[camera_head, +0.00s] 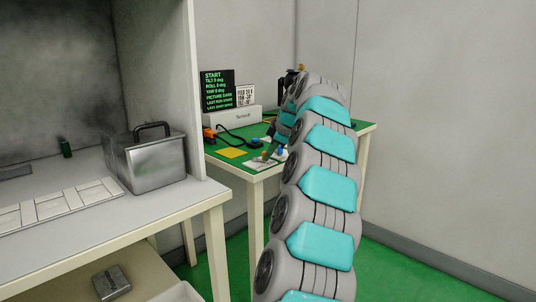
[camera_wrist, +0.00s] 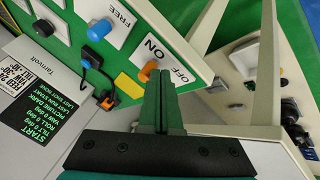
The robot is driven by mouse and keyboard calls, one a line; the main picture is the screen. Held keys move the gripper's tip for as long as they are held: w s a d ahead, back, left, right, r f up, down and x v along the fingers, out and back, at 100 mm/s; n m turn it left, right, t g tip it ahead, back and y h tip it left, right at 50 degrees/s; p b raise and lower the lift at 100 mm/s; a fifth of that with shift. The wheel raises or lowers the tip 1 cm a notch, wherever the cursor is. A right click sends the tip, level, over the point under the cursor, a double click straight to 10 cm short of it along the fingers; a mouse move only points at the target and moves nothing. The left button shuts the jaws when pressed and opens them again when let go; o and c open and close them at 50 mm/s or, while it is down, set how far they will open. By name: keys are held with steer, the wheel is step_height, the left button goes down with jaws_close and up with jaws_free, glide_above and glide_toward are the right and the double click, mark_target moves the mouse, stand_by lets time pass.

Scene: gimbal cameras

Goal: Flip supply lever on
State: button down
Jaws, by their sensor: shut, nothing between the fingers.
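The white plate (camera_wrist: 166,60) marked ON and OFF is on the green tabletop in the wrist view. An orange lever (camera_wrist: 147,71) stands at its edge, beside the two labels; I cannot tell which setting it is in. In the head view the plate (camera_head: 256,165) lies near the table's front edge. My gripper (camera_wrist: 161,76) is shut and empty, its tips right beside the lever in the picture; I cannot tell whether they touch. In the head view my gripper (camera_head: 270,155) is low over the plate, partly hidden by my arm.
A white plate marked FREE (camera_wrist: 118,22) with a blue knob (camera_wrist: 99,29) is nearby. A yellow square (camera_head: 231,153), an orange connector (camera_head: 209,133) with black cable and a dark text screen (camera_head: 217,91) share the table. A metal box (camera_head: 150,163) stands on the left bench.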

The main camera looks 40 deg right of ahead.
steer(key=shift+w+a, duration=0.55)
steer(key=shift+w, duration=0.05)
stand_by(0.3)
